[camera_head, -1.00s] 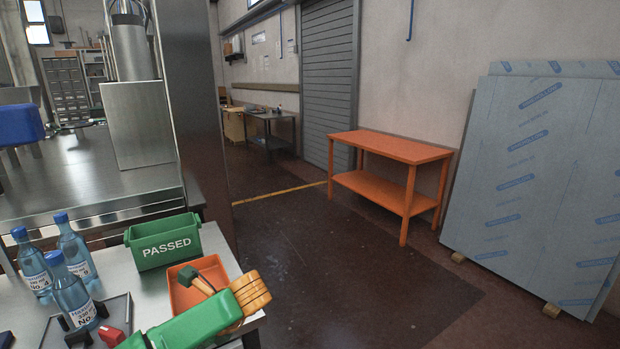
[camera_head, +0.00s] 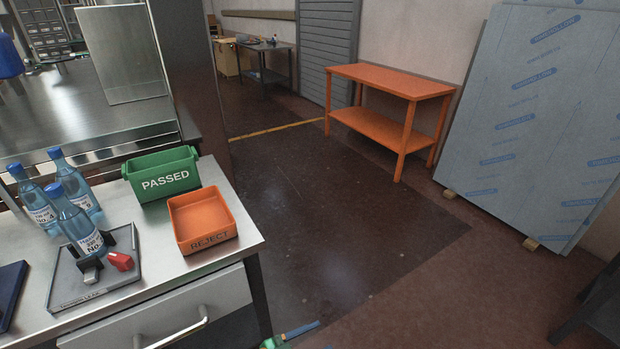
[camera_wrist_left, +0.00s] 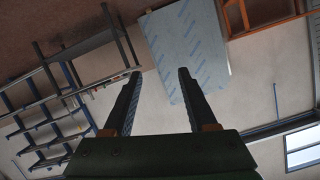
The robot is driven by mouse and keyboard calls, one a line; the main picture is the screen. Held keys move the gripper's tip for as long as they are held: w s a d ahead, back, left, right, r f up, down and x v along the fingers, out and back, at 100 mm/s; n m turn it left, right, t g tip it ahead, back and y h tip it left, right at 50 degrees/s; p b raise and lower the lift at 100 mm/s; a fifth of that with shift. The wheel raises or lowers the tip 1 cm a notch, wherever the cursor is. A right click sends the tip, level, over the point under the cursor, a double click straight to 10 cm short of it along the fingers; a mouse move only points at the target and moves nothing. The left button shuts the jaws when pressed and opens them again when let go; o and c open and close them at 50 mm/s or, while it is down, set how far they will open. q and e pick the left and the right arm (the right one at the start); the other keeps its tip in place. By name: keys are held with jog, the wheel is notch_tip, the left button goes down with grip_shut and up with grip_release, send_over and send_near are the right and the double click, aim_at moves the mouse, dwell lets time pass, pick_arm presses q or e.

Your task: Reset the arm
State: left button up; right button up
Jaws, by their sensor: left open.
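My left gripper (camera_wrist_left: 160,73) is open and empty in the wrist view, its two dark fingers apart with only the room behind them. In the head view only a small green and dark part of my left gripper (camera_head: 292,334) shows at the bottom edge, low in front of the bench over the floor. It is clear of the bench top. My right gripper is in neither view.
The bench holds a green PASSED bin (camera_head: 163,177), an orange REJECT tray (camera_head: 203,219), three blue-capped bottles (camera_head: 73,215) and a grey test tray (camera_head: 95,290). An orange table (camera_head: 390,80) and film-wrapped panels (camera_head: 535,130) stand beyond open floor.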

pick_arm(q)
jog(key=s+a+f+n+y, duration=0.4)
jog(key=a+f, duration=0.2)
jog(key=s+a+f+n+y, duration=0.3)
jog(key=s+a+f+y, duration=0.1)
jog(key=a+f, duration=0.25)
jog(key=s+a+f+n+g+y, duration=0.1)
jog(key=s+a+f+g, duration=0.1)
jog(key=s, duration=0.6)
jog(key=s+a+f+n+g+y, duration=0.1)
jog(key=s+a+f+n+g, duration=0.1)
jog(key=s, duration=0.6)
jog(key=s+a+f+n+g+y, duration=0.1)
jog(key=s+a+f+n+g, duration=0.1)
jog(key=s+f, duration=0.4)
jog(key=s+a+g, duration=0.1)
jog(key=s, duration=0.2)
jog(key=shift+a+y, duration=0.3)
jog(key=shift+y, duration=0.1)
